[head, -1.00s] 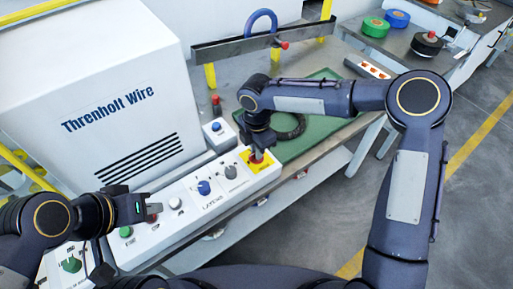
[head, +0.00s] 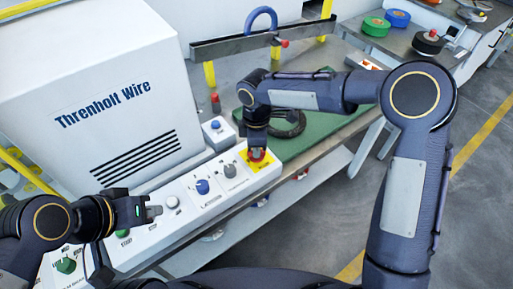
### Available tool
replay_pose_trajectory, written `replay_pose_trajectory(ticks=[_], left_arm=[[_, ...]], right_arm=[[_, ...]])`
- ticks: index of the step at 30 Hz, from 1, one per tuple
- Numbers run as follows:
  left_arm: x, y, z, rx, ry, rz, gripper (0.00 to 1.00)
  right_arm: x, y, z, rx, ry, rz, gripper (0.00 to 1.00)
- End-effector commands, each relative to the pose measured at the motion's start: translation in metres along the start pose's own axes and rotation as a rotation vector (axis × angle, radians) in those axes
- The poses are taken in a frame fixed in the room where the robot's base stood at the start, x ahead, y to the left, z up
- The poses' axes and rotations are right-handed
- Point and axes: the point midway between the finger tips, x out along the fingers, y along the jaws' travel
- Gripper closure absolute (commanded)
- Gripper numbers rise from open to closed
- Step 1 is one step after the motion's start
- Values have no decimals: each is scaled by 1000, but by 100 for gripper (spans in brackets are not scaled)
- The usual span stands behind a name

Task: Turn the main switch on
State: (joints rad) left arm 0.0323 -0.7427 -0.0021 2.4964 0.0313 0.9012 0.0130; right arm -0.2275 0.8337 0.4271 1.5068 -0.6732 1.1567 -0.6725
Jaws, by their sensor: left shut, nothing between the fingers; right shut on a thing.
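A red switch knob (head: 257,155) on a yellow plate (head: 262,168) sits at the right end of the white control panel (head: 150,236). My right gripper (head: 257,150) points down over it and is shut on the red knob, which is mostly hidden by the fingers. The knob's turned position cannot be made out. My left gripper (head: 155,212) is shut and empty, over the left part of the panel near a white button.
The panel also carries a grey knob (head: 230,170), a blue knob (head: 202,187) and a green button (head: 124,233). A dark coil (head: 290,124) lies on the green mat (head: 325,130) behind my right gripper. A large white machine housing (head: 85,90) stands behind the panel.

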Motion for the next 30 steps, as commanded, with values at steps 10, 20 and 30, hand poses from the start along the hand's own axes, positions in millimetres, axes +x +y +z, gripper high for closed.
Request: replay_pose_trajectory(ticks=[10, 20, 30], left_arm=[[8, -4, 4, 0, 0, 0, 100], [13, -6, 6, 0, 0, 0, 100], [15, -7, 8, 0, 0, 0, 100]], right_arm=[[0, 0, -1, 330, 1, 3, 100], [0, 0, -1, 636, 2, 3, 100], [-1, 0, -1, 874, 3, 2, 100]])
